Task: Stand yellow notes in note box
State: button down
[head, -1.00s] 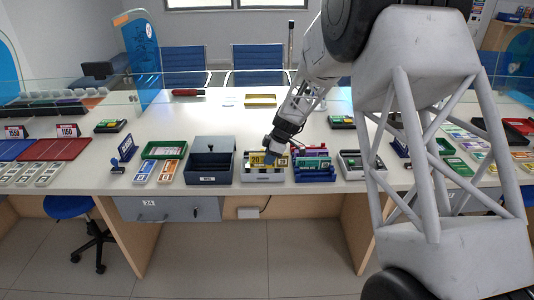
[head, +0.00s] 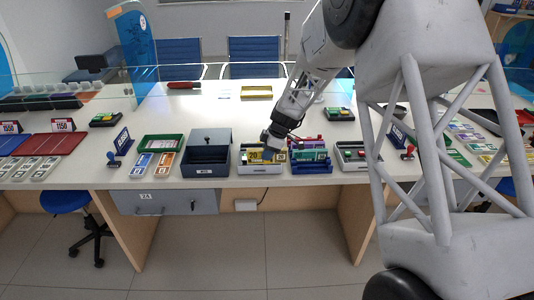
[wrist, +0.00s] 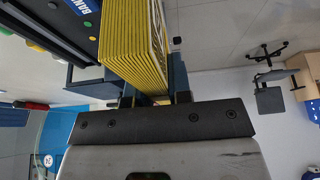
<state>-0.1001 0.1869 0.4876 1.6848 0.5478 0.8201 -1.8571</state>
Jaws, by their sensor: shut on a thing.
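A yellow stack of notes (wrist: 133,45) is between my gripper's fingers (wrist: 155,98) in the wrist view, its striped edges facing the camera. In the head view my gripper (head: 270,140) is low over the counter, shut on the yellow notes (head: 256,156), which show a "20". They are at a pale tray (head: 260,170); whether they touch its floor I cannot tell. A dark blue open box (head: 206,170) with a grey lid and a white front label stands just left of this tray. I cannot tell which container is the note box.
A blue holder (head: 312,167) stands close on the right, with a pale tray (head: 355,165) beyond it. A green tray (head: 160,143) and a small blue sign (head: 123,140) are to the left. The counter behind (head: 225,112) is mostly clear.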

jog(key=w+a+r, duration=0.1)
jog(key=w+a, duration=0.2)
jog(key=a, duration=0.9)
jog(key=w+a+r, duration=0.2)
jog(key=w+a, duration=0.1)
jog(key=a, duration=1)
jog(key=shift+f, duration=0.2)
jog(key=shift+f, duration=1.9)
jog(key=shift+f, duration=3.55)
jog(key=c, duration=1)
grip_release()
